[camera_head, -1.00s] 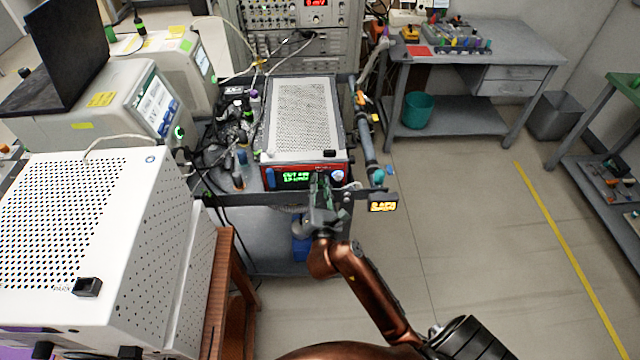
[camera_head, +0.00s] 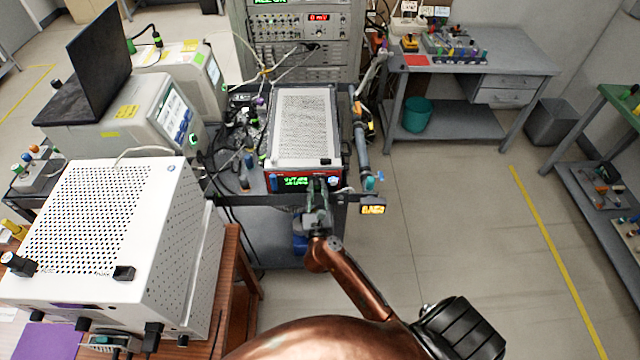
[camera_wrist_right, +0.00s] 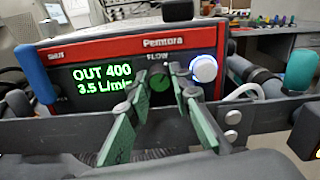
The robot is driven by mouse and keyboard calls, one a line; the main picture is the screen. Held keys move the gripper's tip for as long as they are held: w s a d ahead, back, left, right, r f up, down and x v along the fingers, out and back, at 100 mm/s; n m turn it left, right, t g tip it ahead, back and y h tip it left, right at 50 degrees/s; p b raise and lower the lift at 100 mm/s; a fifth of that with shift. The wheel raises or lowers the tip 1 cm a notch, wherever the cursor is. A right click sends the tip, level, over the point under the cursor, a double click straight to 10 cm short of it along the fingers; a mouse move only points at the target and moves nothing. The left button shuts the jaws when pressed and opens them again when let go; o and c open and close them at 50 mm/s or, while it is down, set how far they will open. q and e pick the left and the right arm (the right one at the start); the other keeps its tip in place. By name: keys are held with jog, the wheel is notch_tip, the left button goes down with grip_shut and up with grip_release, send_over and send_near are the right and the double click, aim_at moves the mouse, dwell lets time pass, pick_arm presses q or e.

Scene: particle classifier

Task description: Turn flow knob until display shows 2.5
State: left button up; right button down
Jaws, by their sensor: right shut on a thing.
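The device with the red front panel (camera_head: 262,178) stands on the grey cart. It also shows in the right wrist view (camera_wrist_right: 120,48). Its green display (camera_wrist_right: 103,80) reads "OUT 400" and "3.5 L/min", the unit partly covered by a finger. The same display (camera_head: 290,183) is too small to read surely in the head view. The dark flow knob (camera_wrist_right: 158,88) sits below the word "FLOW". My right gripper (camera_head: 319,187) reaches the panel from the front, its green fingers shut on the knob from both sides. My left gripper is not in view.
A white round button (camera_wrist_right: 204,68) with a blue ring is right of the knob. A grey cart rail (camera_wrist_right: 270,125) runs in front of the panel. A white perforated box (camera_head: 95,215) stands on the brown table at left. The floor (camera_head: 450,240) at right is clear.

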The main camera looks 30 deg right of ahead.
jog(key=shift+a+r+n+p, duration=0.1)
jog(key=shift+n+p, duration=1.7)
jog(key=shift+p, duration=0.2)
jog(key=c, duration=2)
grip_release()
jog(key=v, duration=1.2)
